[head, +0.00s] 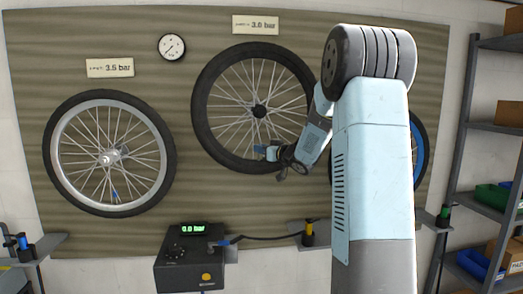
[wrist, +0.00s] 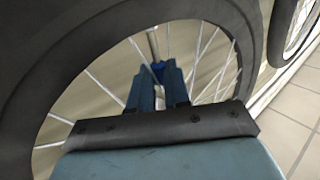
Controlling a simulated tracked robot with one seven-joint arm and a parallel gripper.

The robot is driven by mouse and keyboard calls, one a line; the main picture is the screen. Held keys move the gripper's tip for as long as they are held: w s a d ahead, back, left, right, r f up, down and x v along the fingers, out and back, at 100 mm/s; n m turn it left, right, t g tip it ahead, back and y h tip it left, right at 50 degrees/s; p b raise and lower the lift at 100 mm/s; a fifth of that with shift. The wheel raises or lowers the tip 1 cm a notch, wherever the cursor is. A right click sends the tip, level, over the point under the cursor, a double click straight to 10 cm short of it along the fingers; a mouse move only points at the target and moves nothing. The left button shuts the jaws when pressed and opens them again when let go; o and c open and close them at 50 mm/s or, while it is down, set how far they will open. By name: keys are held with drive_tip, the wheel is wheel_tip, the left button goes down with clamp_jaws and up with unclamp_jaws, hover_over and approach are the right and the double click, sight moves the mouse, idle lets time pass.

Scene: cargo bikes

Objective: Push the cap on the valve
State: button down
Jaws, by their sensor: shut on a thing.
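My gripper (head: 268,152) is at the lower rim of the middle wheel (head: 205,108). In the wrist view its two blue fingers (wrist: 158,86) are shut on a small dark blue cap (wrist: 158,69), whose end shows between the fingertips. A silver valve stem (wrist: 152,42) stands just beyond the cap, in line with it. I cannot tell whether the cap touches the stem or sits on it. In the head view the fingers hide the valve and cap. The left wheel (head: 70,187) has a small blue piece (head: 115,195) near its lower rim.
A left stand (head: 45,243) holds a blue-topped piece. A blue-rimmed wheel (head: 420,150) is partly behind my arm. Shelves (head: 490,130) stand at the right.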

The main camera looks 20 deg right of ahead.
drive_tip(key=c, duration=0.7)
unclamp_jaws()
drive_tip(key=shift+s+d, duration=0.1)
drive_tip(key=shift+s, duration=0.05)
drive_tip(key=shift+v, duration=4.85)
drive_tip(key=shift+r, duration=0.1)
drive_tip(key=s+a+r+m+g+h, duration=0.1)
drive_tip(key=s+a+r+m+h, duration=0.1)
drive_tip(key=s+h, duration=0.25)
drive_tip(key=s+a+r+m+g+h, duration=0.2)
drive_tip(key=s+a+h, duration=0.15)
drive_tip(key=s, duration=0.25)
drive_tip(key=s+a+f+g, duration=0.2)
drive_tip(key=s+a+f, duration=0.1)
drive_tip(key=s, duration=0.6)
drive_tip(key=s+a+f+g+y, duration=0.1)
drive_tip(key=s+a+f+g, duration=0.1)
drive_tip(key=s, duration=0.6)
drive_tip(key=s+a+f+g, duration=0.3)
drive_tip(key=s+a, duration=0.3)
drive_tip(key=s, duration=0.3)
drive_tip(key=shift+s+f+g+y, duration=0.3)
drive_tip(key=shift+g, duration=0.3)
